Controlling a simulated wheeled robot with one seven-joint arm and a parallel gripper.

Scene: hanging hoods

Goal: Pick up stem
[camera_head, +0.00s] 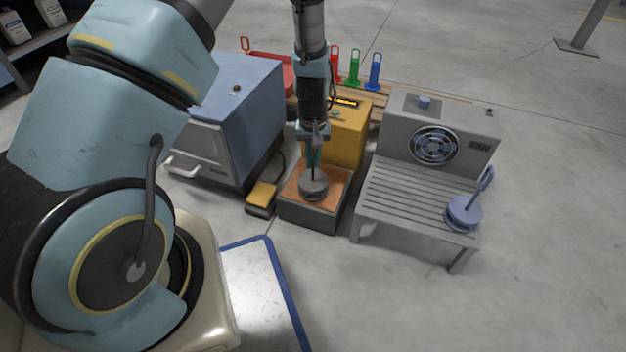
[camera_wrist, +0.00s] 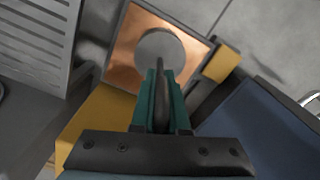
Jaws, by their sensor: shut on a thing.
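A grey round piece (camera_head: 313,187) with a thin dark upright stem (camera_head: 312,168) is at the copper-topped block (camera_head: 292,192). In the wrist view the grey disc (camera_wrist: 160,48) shows over the copper plate (camera_wrist: 122,50). My gripper (camera_head: 313,158) comes straight down from above. Its green fingers are shut on the dark stem, which shows between them in the wrist view (camera_wrist: 161,100). The fingers hide part of the stem. I cannot tell whether the disc touches the plate or hangs just above it.
A yellow box (camera_head: 350,135) stands right behind the block. A blue-grey cabinet (camera_head: 238,110) is at left, a small yellow pedal (camera_head: 261,196) in front. A slatted grey fan bench (camera_head: 400,205) at right bears a blue handled piece (camera_head: 464,214). Open floor lies in front.

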